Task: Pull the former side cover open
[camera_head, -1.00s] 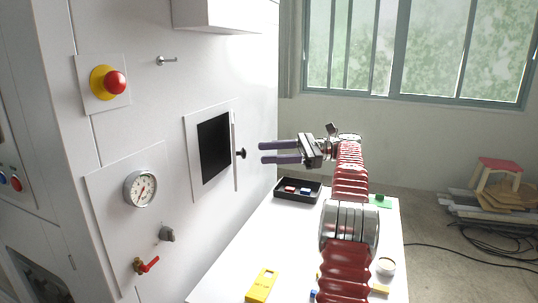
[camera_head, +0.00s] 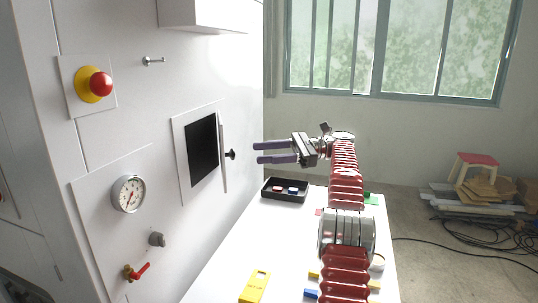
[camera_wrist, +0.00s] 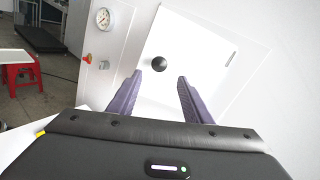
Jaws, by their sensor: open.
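The former side cover (camera_head: 223,158) is a thin white plate, seen nearly edge-on in the head view. It stands out from the machine wall beside a dark square opening (camera_head: 202,150). Its black knob (camera_head: 231,154) points toward my gripper (camera_head: 257,153). My gripper is open and empty, its two purple fingers level and a short gap to the right of the knob. In the wrist view the cover (camera_wrist: 200,50) faces me, and the knob (camera_wrist: 159,64) appears between and beyond the fingertips (camera_wrist: 161,82), apart from them.
The machine wall carries a red emergency button (camera_head: 101,83), a gauge (camera_head: 128,193), a red-handled valve (camera_head: 137,271) and a small hook (camera_head: 154,61). Below my arm, a white table holds a black tray (camera_head: 285,200) and a yellow block (camera_head: 255,286). The air around the fingers is clear.

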